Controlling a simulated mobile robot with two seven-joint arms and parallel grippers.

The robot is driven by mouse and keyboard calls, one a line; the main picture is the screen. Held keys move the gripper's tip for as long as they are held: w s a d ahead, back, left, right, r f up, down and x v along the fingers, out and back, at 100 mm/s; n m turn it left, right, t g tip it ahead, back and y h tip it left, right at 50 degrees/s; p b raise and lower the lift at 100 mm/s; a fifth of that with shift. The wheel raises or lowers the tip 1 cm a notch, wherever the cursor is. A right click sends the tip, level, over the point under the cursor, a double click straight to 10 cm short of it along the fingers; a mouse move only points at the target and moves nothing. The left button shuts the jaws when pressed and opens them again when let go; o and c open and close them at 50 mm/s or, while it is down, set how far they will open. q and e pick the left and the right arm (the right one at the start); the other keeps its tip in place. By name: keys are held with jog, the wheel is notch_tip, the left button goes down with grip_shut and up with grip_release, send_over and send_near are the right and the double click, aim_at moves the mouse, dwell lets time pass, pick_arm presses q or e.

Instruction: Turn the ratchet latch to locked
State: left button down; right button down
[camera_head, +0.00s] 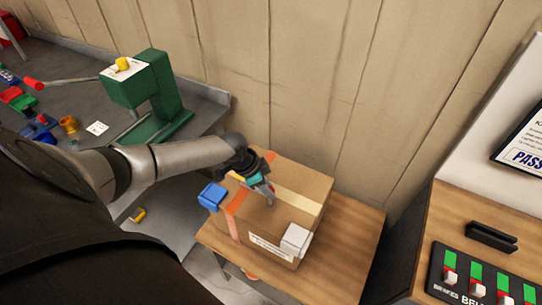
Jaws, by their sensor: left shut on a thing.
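A cardboard box (311,194) with an orange strap (236,203) over its top stands on a wooden table. My left gripper (264,190) is over the box top, right at the strap. It is shut on a small part there, which seems to be the ratchet latch. The fingers and wrist hide most of that part, so its angle cannot be told. A blue block (212,196) sits at the left edge of the box beside the strap. My right gripper is not in view.
A white block (296,239) sits at the box's front right corner. The wooden table (345,250) is bare to the right. A green stand (160,95) with a yellow knob (123,64) is on the grey bench. A switch panel (480,280) is at the lower right.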

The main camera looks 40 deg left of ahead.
pick_arm(q)
jog(key=shift+s+f, duration=0.1)
jog(key=c, duration=0.6)
grip_release()
jog(key=p+v, duration=0.1)
jog(key=v, duration=1.4)
jog(key=shift+p, duration=0.3)
